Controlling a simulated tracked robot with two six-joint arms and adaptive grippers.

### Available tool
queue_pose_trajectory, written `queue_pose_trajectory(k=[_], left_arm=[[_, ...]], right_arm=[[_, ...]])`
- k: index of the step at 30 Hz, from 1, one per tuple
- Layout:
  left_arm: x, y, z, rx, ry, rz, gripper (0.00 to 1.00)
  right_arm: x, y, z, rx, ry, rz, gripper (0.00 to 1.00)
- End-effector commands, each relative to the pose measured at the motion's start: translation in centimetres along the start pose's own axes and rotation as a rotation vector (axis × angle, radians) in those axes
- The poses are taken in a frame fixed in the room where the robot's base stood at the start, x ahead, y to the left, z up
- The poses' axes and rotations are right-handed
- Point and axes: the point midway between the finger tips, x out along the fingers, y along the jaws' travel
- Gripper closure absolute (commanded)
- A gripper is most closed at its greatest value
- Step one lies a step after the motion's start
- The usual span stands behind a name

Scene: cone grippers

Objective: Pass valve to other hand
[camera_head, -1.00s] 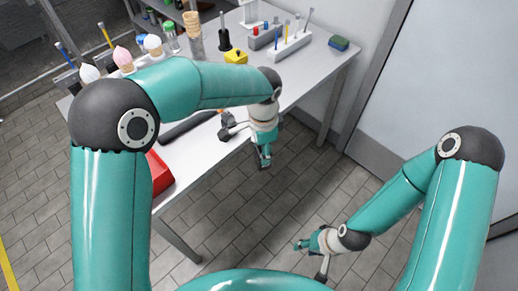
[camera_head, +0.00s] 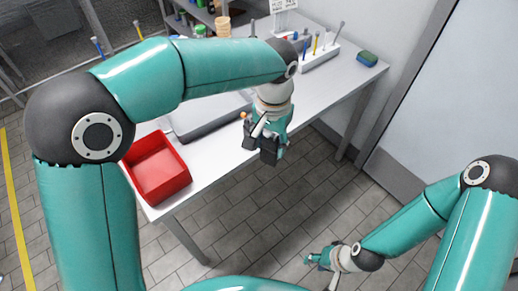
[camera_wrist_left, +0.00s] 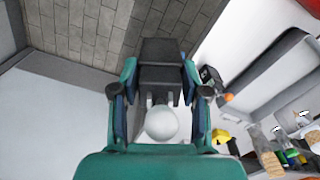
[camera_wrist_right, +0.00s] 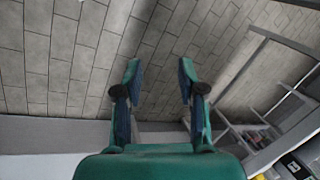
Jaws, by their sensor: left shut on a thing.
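The valve (camera_wrist_left: 160,60) shows in the left wrist view as a dark grey block with lighter prongs and a pale round part near the palm. My left gripper (camera_wrist_left: 160,88) is shut on it, with a finger on each side. In the head view the dark valve (camera_head: 268,156) hangs below my left gripper (camera_head: 272,132), by the table's front edge. My right gripper (camera_head: 314,259) is low over the floor at the bottom right, well apart from the valve. In the right wrist view my right gripper (camera_wrist_right: 158,85) is open and empty.
A grey table (camera_head: 216,160) carries a red bin (camera_head: 158,168) at its near left corner, a grey tray (camera_head: 205,118), a tool rack (camera_head: 320,60) and a green-blue sponge (camera_head: 367,58). A pale door (camera_head: 440,90) stands right. The floor between the grippers is clear.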

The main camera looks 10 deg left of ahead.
Motion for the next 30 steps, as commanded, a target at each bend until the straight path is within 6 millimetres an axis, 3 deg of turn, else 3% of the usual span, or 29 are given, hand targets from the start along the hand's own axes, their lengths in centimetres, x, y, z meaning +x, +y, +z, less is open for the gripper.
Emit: queue_pose_trajectory(k=[3, 10, 15, 18, 23, 30], left_arm=[[0.1, 1.4, -2.3, -0.082, 0.001, 0.001, 0.94], [0.1, 2.9, -5.1, -0.196, 0.000, 0.001, 0.94], [0.0, 3.3, -5.8, -0.229, 0.000, 0.000, 0.94], [0.0, 3.3, -5.9, -0.233, 0.000, 0.000, 0.94], [0.0, 3.3, -5.9, -0.232, 0.000, 0.000, 0.94], [0.0, 3.3, -5.9, -0.231, 0.000, 0.001, 0.94]], right_arm=[[0.0, 0.0, 0.0, 0.000, 0.000, 0.000, 0.60], [0.0, 0.0, 0.0, 0.000, 0.000, 0.000, 0.60], [0.0, 0.0, 0.0, 0.001, 0.000, 0.000, 0.33], [-0.1, 0.0, 0.2, 0.016, -0.008, 0.000, 0.33], [-0.1, -0.1, 2.5, 0.097, -0.114, 0.013, 0.33], [-1.4, -1.0, 6.2, 0.443, -0.400, 0.056, 0.33]])
